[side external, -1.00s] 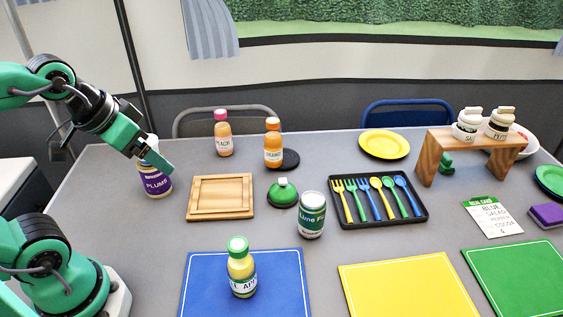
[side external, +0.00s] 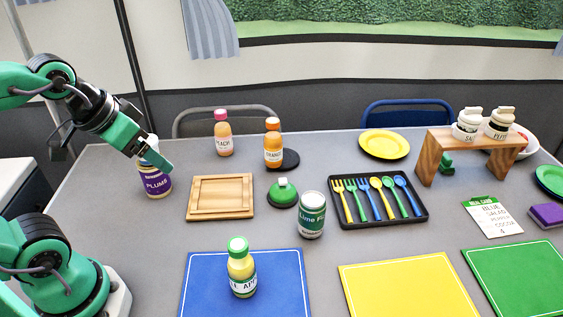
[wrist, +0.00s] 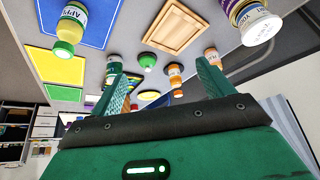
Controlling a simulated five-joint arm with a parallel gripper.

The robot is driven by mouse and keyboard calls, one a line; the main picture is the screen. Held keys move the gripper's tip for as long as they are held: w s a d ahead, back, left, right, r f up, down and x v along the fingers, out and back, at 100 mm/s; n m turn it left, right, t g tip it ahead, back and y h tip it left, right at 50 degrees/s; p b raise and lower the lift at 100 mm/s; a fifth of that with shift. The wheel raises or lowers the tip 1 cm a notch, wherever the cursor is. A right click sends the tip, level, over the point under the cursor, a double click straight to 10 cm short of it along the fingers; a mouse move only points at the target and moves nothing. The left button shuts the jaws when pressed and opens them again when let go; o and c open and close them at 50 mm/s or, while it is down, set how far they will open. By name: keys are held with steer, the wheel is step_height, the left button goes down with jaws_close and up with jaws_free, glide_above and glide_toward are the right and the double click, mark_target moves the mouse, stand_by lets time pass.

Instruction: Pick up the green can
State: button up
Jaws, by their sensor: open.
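The green can (side external: 312,222), with a green and white label reading "Lime" and a pale metal top, stands upright near the middle of the table. My gripper (side external: 155,160) is well to its left, raised in front of the lid of the plum jar (side external: 155,182); whether it touches the lid cannot be told. In the wrist view my gripper (wrist: 163,72) has its two green fingers spread with nothing held between them. What seems to be the can shows only partly there, behind the left finger.
A green dome (side external: 283,193) stands just behind the can. The cutlery tray (side external: 400,221) is close on its right. A yellow bottle (side external: 242,272) stands in front on the blue mat (side external: 285,290). A wooden board (side external: 220,213) lies between gripper and can.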

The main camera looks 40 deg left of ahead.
steer(key=shift+w, duration=0.15)
steer(key=m+g, duration=0.4)
glide_above(313, 210)
steer(key=s+a, duration=0.1)
steer(key=a, duration=0.7)
step_height(313, 210, down, 6)
steer(key=shift+m+g, duration=0.4)
steer(key=shift+g, duration=0.4)
steer(key=w+d+f, duration=0.1)
steer(key=d+f, duration=0.1)
steer(key=w+d+f, duration=0.1)
steer(key=d+f, duration=0.1)
steer(key=w+d+f, duration=0.1)
steer(key=d+f, duration=0.1)
steer(key=shift+w+f, duration=0.15)
steer(key=shift+w, duration=0.1)
steer(key=shift+w+d+f, duration=0.1)
steer(key=shift+d+f, duration=0.05)
steer(key=shift+f, duration=3.95)
